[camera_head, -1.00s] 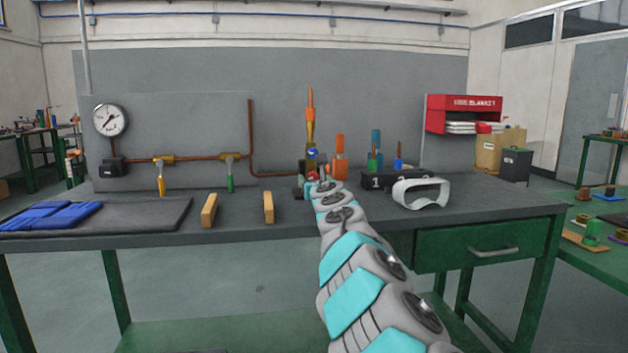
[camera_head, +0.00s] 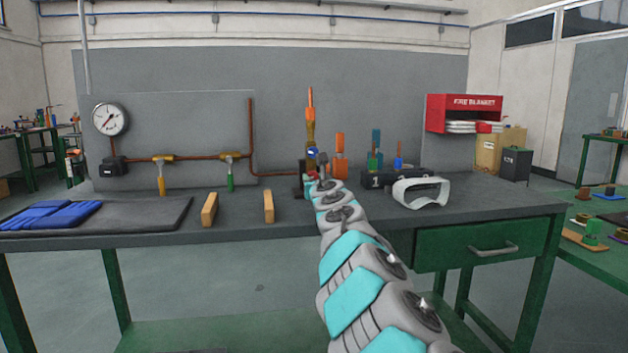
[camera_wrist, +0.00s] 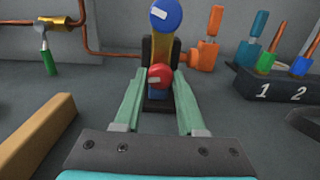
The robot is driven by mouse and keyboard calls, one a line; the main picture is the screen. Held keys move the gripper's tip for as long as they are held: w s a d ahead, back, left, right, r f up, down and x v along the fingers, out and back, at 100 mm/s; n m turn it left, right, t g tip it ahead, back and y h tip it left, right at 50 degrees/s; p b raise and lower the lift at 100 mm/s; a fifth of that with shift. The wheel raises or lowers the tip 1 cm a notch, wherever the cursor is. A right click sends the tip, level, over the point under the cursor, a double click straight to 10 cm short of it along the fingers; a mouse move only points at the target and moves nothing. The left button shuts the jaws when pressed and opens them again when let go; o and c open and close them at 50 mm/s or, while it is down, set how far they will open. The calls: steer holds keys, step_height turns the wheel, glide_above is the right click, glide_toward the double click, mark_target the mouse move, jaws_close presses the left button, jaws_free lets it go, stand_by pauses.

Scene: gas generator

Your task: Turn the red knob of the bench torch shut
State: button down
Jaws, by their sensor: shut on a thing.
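The bench torch stands at the back of the bench, with a brass tube and an orange flame (camera_head: 310,112) rising from it in the head view. In the wrist view its red knob (camera_wrist: 160,76) sits low on the front, with a white mark on it. A larger blue knob (camera_wrist: 166,15), also with a white mark, is above it. My gripper (camera_wrist: 164,80) has its two green fingers on either side of the red knob and is shut on it. In the head view my arm hides the red knob and most of my gripper.
A black numbered block (camera_wrist: 262,88) with small torches stands right of the torch, and a white visor (camera_head: 421,193) lies nearer. Wooden blocks (camera_head: 209,210) stand to the left. A copper pipe (camera_head: 251,130) with two valves and a gauge (camera_head: 110,119) runs behind.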

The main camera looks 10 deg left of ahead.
steer(key=m, duration=0.9)
steer(key=shift+a+m, duration=0.1)
steer(key=shift+m, duration=0.3)
steer(key=m, duration=0.4)
steer(key=shift+m, duration=0.3)
steer(key=m, duration=0.4)
steer(key=shift+m, duration=0.4)
steer(key=c, duration=0.5)
jaws_free()
